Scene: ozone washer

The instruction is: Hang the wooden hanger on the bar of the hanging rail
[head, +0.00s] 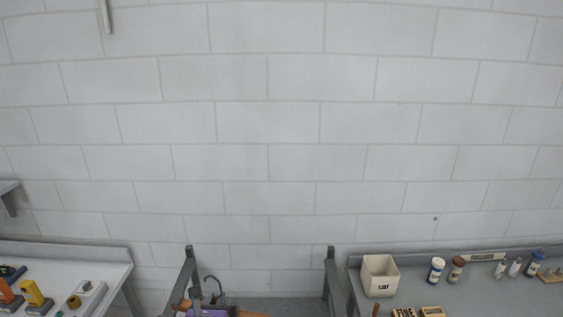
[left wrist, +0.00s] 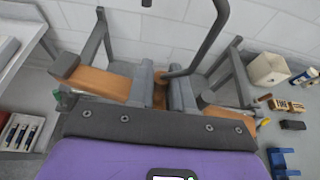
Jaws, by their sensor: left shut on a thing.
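The wooden hanger (head: 252,315) shows only in part at the bottom edge of the head view, with its dark hook (head: 213,283) pointing up. In the left wrist view its orange-brown arms (left wrist: 105,82) spread to both sides of my left gripper (left wrist: 161,92), and the hook (left wrist: 208,45) rises beyond the fingers. My left gripper is shut on the middle of the hanger. The hanging rail shows as grey uprights, one at left (head: 188,272) and one at right (head: 330,272). I cannot make out its bar, or whether the hook touches it. My right gripper is out of view.
A white table (head: 105,268) with tools stands at left. A grey bench (head: 355,285) at right holds a pale square bin (head: 380,276), several bottles (head: 437,270) and small boxes (head: 432,312). A block wall is behind. The space above the uprights is clear.

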